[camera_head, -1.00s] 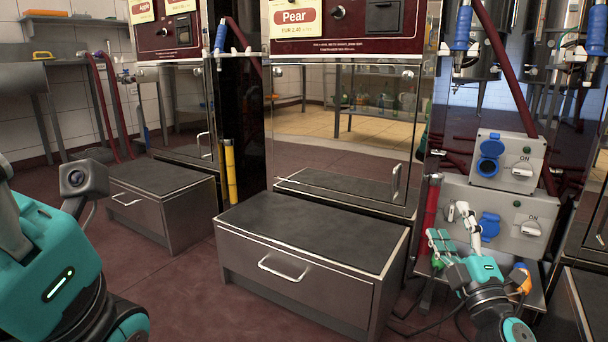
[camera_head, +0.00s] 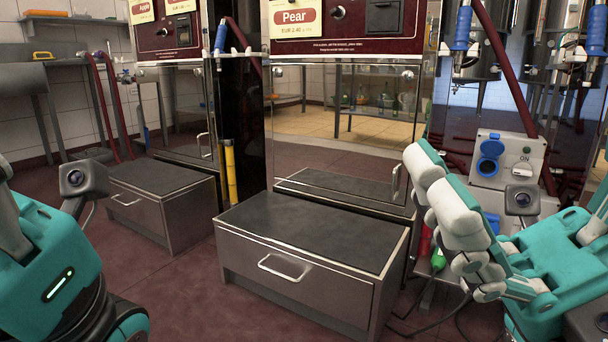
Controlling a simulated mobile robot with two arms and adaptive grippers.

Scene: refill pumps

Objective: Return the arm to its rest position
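My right gripper (camera_head: 447,200) is large in the right half of the head view, raised close to the camera. Its white finger pads face left and are bare, with nothing held between them; it looks open. Part of the gripper is hidden by its own links. The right arm's teal housing (camera_head: 560,262) fills the lower right corner. My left arm (camera_head: 42,255) stands at the left edge with its small camera (camera_head: 82,178); the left gripper's fingers are not in view.
A grey socket panel (camera_head: 522,150) with blue covers and switches is behind the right gripper, its lower part largely hidden. The Pear dispenser (camera_head: 345,47) and its low drawer unit (camera_head: 345,238) stand in the middle. Red floor (camera_head: 195,290) is clear between the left arm and that drawer.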

